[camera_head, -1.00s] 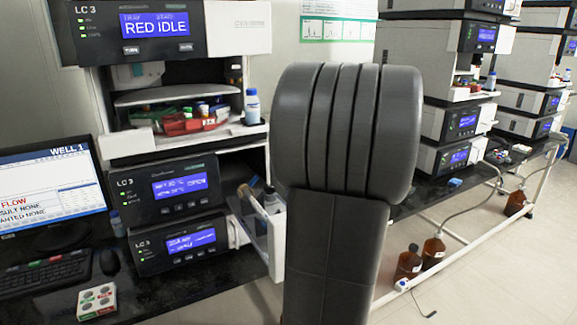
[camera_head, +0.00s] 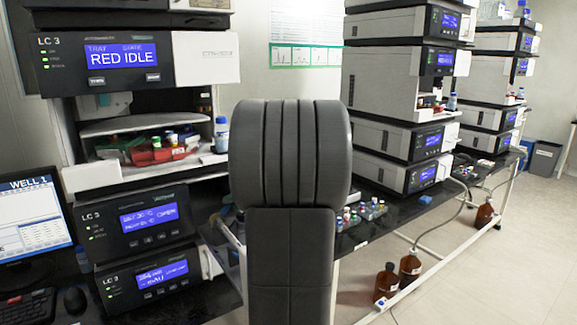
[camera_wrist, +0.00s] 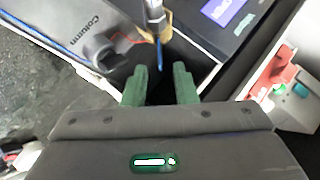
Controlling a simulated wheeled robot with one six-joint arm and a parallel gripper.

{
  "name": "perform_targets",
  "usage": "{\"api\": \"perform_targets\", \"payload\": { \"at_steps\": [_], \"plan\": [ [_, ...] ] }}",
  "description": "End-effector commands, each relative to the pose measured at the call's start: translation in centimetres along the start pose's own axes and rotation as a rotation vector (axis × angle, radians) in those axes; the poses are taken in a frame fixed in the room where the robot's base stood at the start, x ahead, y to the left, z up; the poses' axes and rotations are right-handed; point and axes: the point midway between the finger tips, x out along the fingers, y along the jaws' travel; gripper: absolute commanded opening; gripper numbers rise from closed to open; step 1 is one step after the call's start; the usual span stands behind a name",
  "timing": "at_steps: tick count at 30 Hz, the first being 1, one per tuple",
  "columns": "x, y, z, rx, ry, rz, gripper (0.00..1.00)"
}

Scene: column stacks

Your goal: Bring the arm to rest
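My arm's broad dark link stands upright in the middle of the head view and hides part of the bench and the near stack; my gripper is out of sight there. In the wrist view my gripper (camera_wrist: 160,86) shows two green fingers, apart, with nothing between them. Beyond the fingertips is a dark open compartment in a light housing (camera_wrist: 105,45) marked "Column". A metal fitting with a thin blue tip (camera_wrist: 157,35) hangs over that compartment, beyond the fingers. Whether the fingers touch anything is not clear.
The near LC 3 stack (camera_head: 135,60) stands left, its top display reading RED IDLE, with a red tray (camera_head: 158,153) in its open bay. A monitor (camera_head: 30,220) is at far left. More stacks (camera_head: 400,90) stand right.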

Motion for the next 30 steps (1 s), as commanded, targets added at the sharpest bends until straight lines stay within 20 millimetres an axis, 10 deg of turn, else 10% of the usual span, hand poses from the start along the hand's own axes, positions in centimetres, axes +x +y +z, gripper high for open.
{"api": "perform_targets", "payload": {
  "at_steps": [6,30],
  "plan": [
    [3.5,-0.1,0.0,-0.003,-0.002,0.001,0.26],
    [3.3,0.3,0.1,-0.014,0.002,0.016,0.26]
  ]
}}
